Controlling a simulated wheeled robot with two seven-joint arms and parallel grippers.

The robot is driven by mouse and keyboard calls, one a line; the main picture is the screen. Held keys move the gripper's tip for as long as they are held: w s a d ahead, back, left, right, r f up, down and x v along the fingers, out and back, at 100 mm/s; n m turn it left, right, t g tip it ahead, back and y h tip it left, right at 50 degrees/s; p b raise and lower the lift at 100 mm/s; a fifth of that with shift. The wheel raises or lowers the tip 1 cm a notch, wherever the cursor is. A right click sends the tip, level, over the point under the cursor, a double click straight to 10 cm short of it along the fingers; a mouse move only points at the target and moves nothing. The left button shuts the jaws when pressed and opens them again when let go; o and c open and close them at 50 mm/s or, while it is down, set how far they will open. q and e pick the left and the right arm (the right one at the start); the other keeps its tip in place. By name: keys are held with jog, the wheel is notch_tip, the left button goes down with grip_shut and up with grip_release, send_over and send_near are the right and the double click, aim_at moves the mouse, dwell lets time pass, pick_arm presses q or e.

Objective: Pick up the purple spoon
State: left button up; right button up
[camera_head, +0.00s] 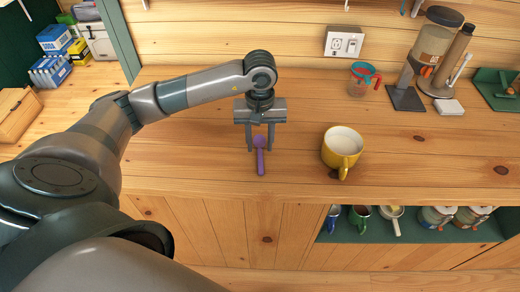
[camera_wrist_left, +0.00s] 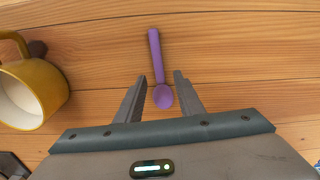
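The purple spoon (camera_head: 261,160) lies on the wooden counter, its handle pointing toward the front edge. My left gripper (camera_head: 260,149) is above the bowl end of the spoon, pointing down, with its fingers apart. In the left wrist view the spoon (camera_wrist_left: 156,60) lies with its bowl between the two open fingertips (camera_wrist_left: 159,78), and its handle extends away beyond them. Nothing is held between the fingers. I cannot tell from these views exactly how high the fingertips are above the counter. My right gripper is not in view.
A yellow mug (camera_head: 341,150) stands on the counter right of the spoon; it also shows in the left wrist view (camera_wrist_left: 45,82). Farther back are a measuring cup (camera_head: 360,80) and a coffee grinder (camera_head: 432,48). A shelf (camera_head: 350,236) with mugs and jars is below. The counter around the spoon is clear.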

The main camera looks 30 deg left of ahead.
pick_arm(q)
jog(key=shift+f, duration=1)
grip_shut()
